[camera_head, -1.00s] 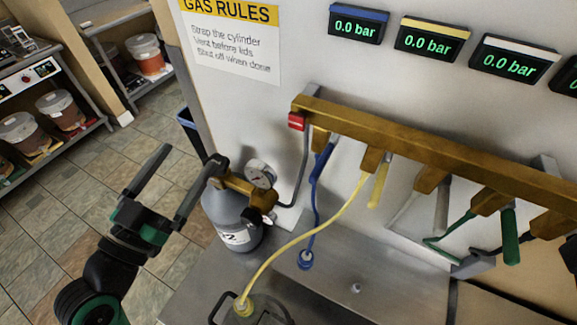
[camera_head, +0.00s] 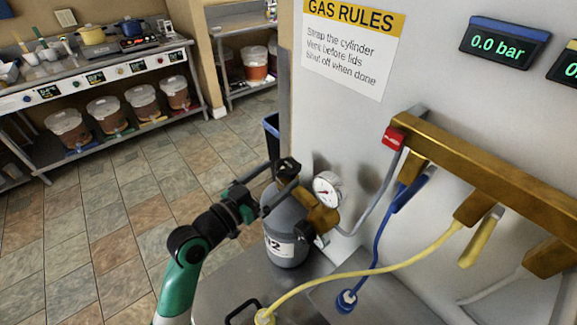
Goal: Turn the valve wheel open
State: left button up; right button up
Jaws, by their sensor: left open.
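My left gripper (camera_head: 284,176) is open and reaches in from the left. Its two dark fingers point at the wheel, with their tips close to or at either side of it; I cannot tell whether they touch it. My right gripper is not in view.
A brass manifold (camera_head: 480,165) on the wall carries blue and yellow levers. A yellow hose (camera_head: 390,267) and a blue hose (camera_head: 380,245) run down to the bench. The "0.0 bar" display (camera_head: 504,43) hangs above. The tiled floor (camera_head: 110,230) at left is clear.

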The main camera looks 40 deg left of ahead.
aim_at(296, 161)
pick_arm(q)
jog(key=w, duration=0.4)
jog(key=shift+w+a, duration=0.15)
jog(key=shift+w, duration=0.2)
jog(key=shift+c, duration=0.3)
jog(key=c, duration=1.2)
